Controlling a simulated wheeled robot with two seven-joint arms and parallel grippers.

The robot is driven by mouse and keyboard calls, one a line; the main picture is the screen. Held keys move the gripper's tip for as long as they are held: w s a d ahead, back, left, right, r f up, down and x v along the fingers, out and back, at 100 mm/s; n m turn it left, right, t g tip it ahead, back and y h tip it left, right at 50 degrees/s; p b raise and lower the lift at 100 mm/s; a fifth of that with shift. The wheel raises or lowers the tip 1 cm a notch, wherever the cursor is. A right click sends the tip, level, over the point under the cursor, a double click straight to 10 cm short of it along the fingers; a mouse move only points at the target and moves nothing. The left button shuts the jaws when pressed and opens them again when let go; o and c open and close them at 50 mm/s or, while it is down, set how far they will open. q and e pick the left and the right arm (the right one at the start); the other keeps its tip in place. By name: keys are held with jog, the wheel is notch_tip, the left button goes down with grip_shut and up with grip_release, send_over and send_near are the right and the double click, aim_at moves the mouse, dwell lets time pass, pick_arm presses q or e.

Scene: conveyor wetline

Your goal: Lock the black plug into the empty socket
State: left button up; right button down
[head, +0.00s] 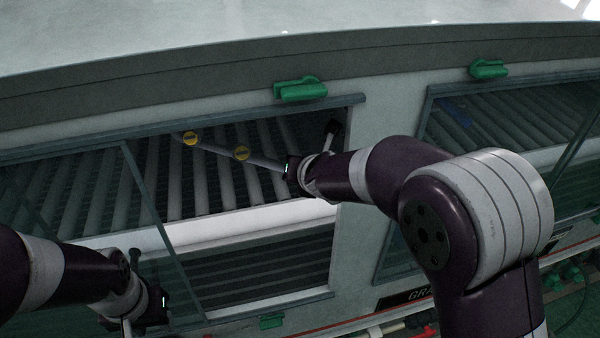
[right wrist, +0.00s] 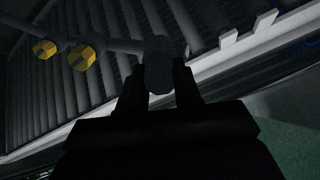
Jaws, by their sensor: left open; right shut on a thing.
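My right gripper (head: 289,170) reaches into the open window of the conveyor housing. In the right wrist view its two dark fingers (right wrist: 162,80) are shut on the rounded end of a grey bar (right wrist: 158,50). I cannot make out a black plug or an empty socket.
Grey rollers (head: 100,185) fill the window behind a glass pane (head: 60,205). Green latches (head: 300,90) sit above the windows. A second window (head: 510,130) is at right. Green connectors (head: 572,274) and cables lie at the lower right.

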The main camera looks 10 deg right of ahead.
jog(key=shift+m, duration=0.3)
jog(key=c, duration=0.7)
grip_release()
